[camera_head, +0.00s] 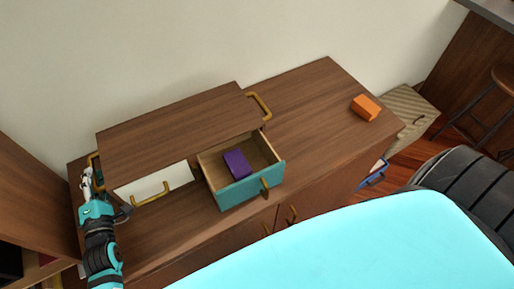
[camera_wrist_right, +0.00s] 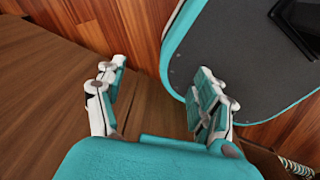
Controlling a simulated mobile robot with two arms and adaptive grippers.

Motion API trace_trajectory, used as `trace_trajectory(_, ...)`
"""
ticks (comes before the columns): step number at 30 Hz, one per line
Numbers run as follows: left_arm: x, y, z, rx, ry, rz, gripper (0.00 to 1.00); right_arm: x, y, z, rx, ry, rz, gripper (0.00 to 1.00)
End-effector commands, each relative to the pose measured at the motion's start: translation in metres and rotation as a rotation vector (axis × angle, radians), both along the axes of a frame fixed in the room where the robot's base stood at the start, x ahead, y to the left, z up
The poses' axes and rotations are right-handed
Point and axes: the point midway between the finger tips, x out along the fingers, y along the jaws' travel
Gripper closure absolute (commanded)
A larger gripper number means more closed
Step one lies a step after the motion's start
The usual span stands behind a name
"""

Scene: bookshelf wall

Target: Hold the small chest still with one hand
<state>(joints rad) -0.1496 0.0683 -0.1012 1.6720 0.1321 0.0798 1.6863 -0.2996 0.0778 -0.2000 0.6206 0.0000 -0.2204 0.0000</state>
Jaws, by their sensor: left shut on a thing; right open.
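The small chest (camera_head: 175,125) stands on a long wooden cabinet, with a brown wooden top, a white drawer (camera_head: 155,183) that looks closed and a teal drawer (camera_head: 250,188) pulled open. A purple block (camera_head: 237,164) lies in the open drawer. Brass handles sit on the chest's two sides; the right one (camera_head: 260,105) is free. My left gripper (camera_head: 90,182) is at the chest's left end, shut on the left side handle (camera_head: 95,165), which it partly hides. My right gripper (camera_wrist_right: 160,85) is open and empty in the right wrist view, away from the chest.
An orange block (camera_head: 366,108) lies on the right part of the cabinet top (camera_head: 310,100), which is otherwise clear there. A tall wooden unit (camera_head: 35,200) stands close at the left. A stool (camera_head: 500,80) is at the far right.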

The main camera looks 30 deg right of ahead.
Motion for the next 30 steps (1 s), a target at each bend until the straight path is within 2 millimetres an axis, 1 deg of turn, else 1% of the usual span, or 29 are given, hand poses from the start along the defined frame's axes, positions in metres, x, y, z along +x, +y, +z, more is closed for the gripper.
trace_trajectory(1,-0.004,-0.002,-0.013,0.001,0.029,-0.004,1.00,0.000,0.000,-0.001,0.000,0.000,0.000,0.30)
trace_trajectory(12,-0.004,-0.002,-0.013,0.001,0.030,-0.004,1.00,0.000,-0.001,-0.001,-0.001,0.000,0.001,0.30)
trace_trajectory(13,-0.004,-0.002,-0.013,0.001,0.030,-0.004,1.00,0.000,-0.002,-0.001,-0.002,0.001,0.001,0.32)
trace_trajectory(17,-0.004,-0.002,-0.013,0.001,0.030,-0.004,1.00,0.005,-0.007,0.001,0.000,-0.025,0.006,0.49)
trace_trajectory(20,-0.004,-0.002,-0.013,0.001,0.030,-0.004,1.00,0.022,-0.007,0.011,0.021,-0.106,0.018,0.62)
trace_trajectory(23,-0.004,-0.002,-0.013,0.001,0.030,-0.005,1.00,0.050,-0.005,0.033,0.055,-0.246,0.041,0.75)
trace_trajectory(24,-0.004,-0.002,-0.013,0.001,0.030,-0.005,1.00,0.064,-0.004,0.046,0.070,-0.315,0.051,0.80)
trace_trajectory(26,-0.004,-0.002,-0.013,0.001,0.030,-0.005,1.00,0.082,0.000,0.068,0.092,-0.419,0.064,0.88)
trace_trajectory(28,-0.004,-0.002,-0.013,0.001,0.030,-0.005,1.00,0.101,0.005,0.097,0.114,-0.536,0.076,0.97)
trace_trajectory(29,-0.004,-0.002,-0.013,0.001,0.030,-0.005,1.00,0.108,0.007,0.110,0.123,-0.583,0.077,1.00)
trace_trajectory(30,-0.004,-0.002,-0.013,0.001,0.030,-0.005,1.00,0.117,0.010,0.128,0.134,-0.642,0.081,1.00)
